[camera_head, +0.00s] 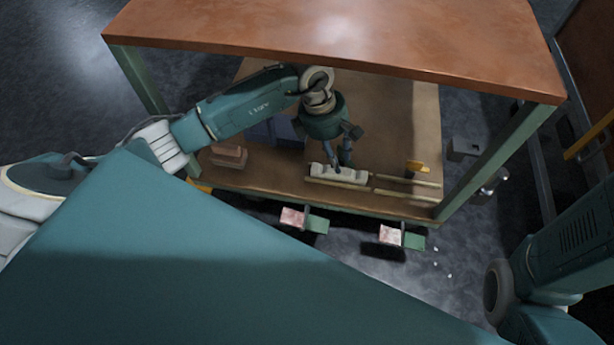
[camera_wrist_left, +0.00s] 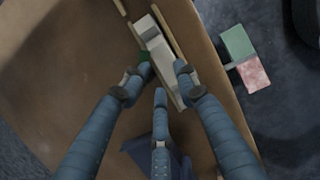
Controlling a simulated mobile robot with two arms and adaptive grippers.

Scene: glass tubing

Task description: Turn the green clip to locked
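A small green clip (camera_wrist_left: 144,57) shows in the left wrist view, at the left side of a pale block (camera_wrist_left: 154,40) lying between two wooden rails. One fingertip of my left gripper (camera_wrist_left: 160,80) covers part of the clip, so its setting cannot be read. The fingers are spread, with one on each side of the pale block's near end and a third behind. In the head view, my left gripper (camera_head: 340,164) reaches down over the same pale block (camera_head: 338,175) on the shelf; I cannot make out the clip there. My right gripper is out of view.
The brown upper tabletop (camera_head: 330,35) overhangs the shelf. Brown blocks (camera_head: 229,155) lie left, a yellow piece (camera_head: 417,167) right. Two green-and-pink pieces (camera_head: 292,217) (camera_head: 391,236) stick out past the shelf's front edge. A green table leg (camera_head: 497,158) stands right.

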